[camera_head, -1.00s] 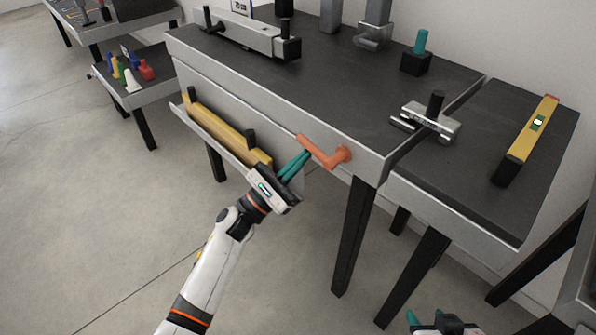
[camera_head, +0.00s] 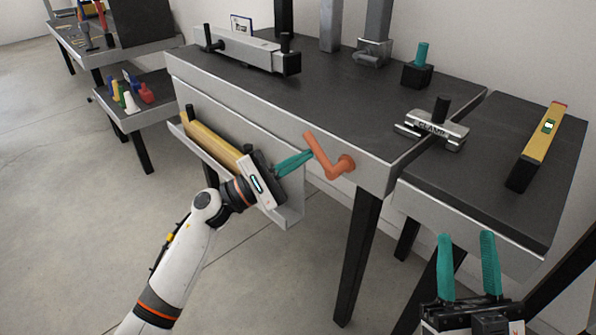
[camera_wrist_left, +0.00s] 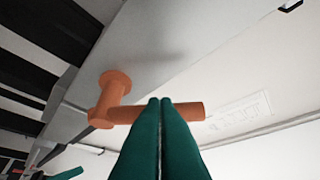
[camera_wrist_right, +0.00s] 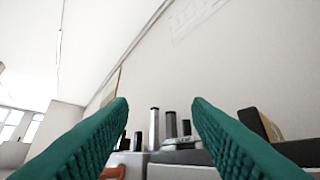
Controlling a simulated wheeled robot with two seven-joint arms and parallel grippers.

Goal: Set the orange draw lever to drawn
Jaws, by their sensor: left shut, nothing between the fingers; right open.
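The orange draw lever (camera_head: 322,155) is a cranked bar on the front face of the workbench, near its right corner. Its pivot end is at the right, and its free arm points up and left. My left gripper (camera_head: 310,154) is shut and empty, with its teal fingertips right beside the lever's arm. In the left wrist view the shut fingertips (camera_wrist_left: 160,101) overlap the lever's bar (camera_wrist_left: 188,112); I cannot tell if they touch it. My right gripper (camera_head: 466,236) is open and empty at the lower right, away from the lever.
A clamp block (camera_head: 432,128) sits at the bench corner. A second level (camera_head: 540,145) lies on the right table. Open floor lies at left.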

